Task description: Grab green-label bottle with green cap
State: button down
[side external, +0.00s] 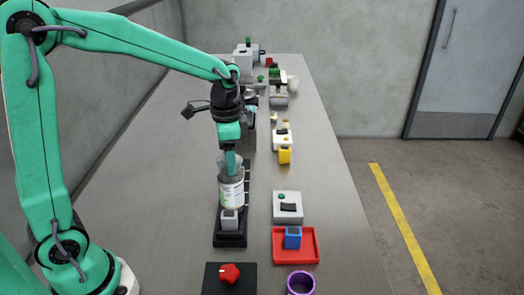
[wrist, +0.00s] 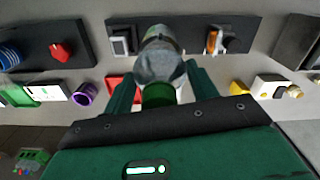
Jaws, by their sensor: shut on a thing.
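A clear bottle with a white label bearing green marks (side external: 231,191) is upright below my gripper (side external: 230,163) in the side external view. In the wrist view the greyish bottle body (wrist: 158,58) and its green cap (wrist: 158,95) lie between the two green fingers of my gripper (wrist: 160,80). The gripper is shut on the bottle near its top. The bottle is over or in front of a black base plate (side external: 230,240) with a grey block on it. I cannot tell whether the bottle's bottom touches the plate.
To the right are a grey box with a green button (side external: 288,207), a red tray (side external: 279,257) holding a blue block, and a purple ring (side external: 301,283). A black panel with a red knob (side external: 230,274) is in front. Yellow and white parts (side external: 284,147) stand behind. The table's left side is clear.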

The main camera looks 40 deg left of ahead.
jog(key=shift+r, duration=0.2)
jog(key=shift+r, duration=1.8)
jog(key=s+d+r, duration=0.6)
jog(key=d+r, duration=0.1)
jog(key=d, duration=0.3)
